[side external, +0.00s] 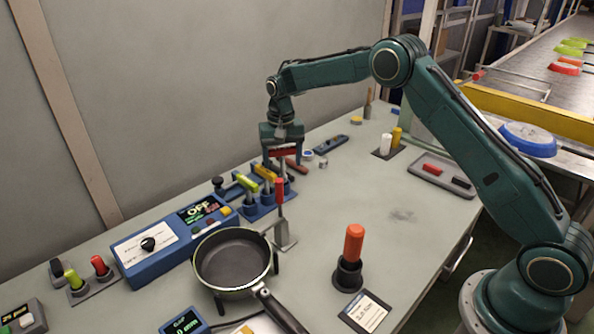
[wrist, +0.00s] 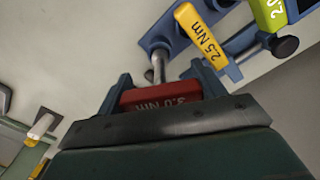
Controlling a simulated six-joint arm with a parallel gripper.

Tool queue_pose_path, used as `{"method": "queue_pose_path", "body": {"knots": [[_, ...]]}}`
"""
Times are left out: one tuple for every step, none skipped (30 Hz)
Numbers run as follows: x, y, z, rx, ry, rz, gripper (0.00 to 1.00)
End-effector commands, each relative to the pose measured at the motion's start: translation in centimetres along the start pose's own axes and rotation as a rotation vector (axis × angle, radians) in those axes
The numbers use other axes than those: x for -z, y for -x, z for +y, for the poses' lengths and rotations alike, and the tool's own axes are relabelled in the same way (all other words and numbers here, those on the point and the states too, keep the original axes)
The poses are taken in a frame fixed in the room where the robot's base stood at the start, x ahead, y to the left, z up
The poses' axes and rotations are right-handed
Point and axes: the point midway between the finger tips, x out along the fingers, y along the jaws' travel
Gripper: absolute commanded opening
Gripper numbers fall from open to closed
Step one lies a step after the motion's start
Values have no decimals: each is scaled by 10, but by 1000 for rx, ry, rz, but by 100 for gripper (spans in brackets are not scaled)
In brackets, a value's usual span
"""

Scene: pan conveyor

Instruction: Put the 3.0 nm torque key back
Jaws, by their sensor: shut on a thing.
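My gripper (side external: 283,150) is shut on the red 3.0 Nm torque key (wrist: 160,97), seen between the fingers in the wrist view. The key's red handle lies across the jaws, also seen in the side view (side external: 284,152). Its metal shaft reaches to the blue key rack (wrist: 153,38); whether its tip is in the socket I cannot tell. The rack also shows in the side view (side external: 257,212). In it stand the yellow 2.5 Nm key (wrist: 203,38) and the yellow-green 2.0 key (wrist: 270,14), close beside the held key.
A red-handled tool (side external: 280,190) stands on a metal plate just in front of the rack. A blue control box (side external: 160,245) is left of it, and a black pan (side external: 232,262) in front. An orange-handled tool (side external: 354,243) stands to the right. The table's middle right is mostly clear.

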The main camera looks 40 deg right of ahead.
Motion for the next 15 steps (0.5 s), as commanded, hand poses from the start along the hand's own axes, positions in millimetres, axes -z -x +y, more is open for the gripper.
{"method": "queue_pose_path", "body": {"knots": [[0,0,0,0,0,1,42],[0,0,0,0,0,1,42],[0,0,0,0,0,1,42],[0,0,0,0,0,1,42],[0,0,0,0,0,1,42],[0,-1,0,0,0,1,42],[0,-1,0,0,0,1,42],[0,-1,0,0,0,1,42],[0,-2,0,0,0,0,42],[0,-2,0,0,0,0,42],[0,-3,0,0,0,0,42],[0,-4,0,0,0,0,42],[0,-4,0,0,0,0,42],[0,-5,0,0,0,0,42],[0,-6,0,0,0,0,42]]}}
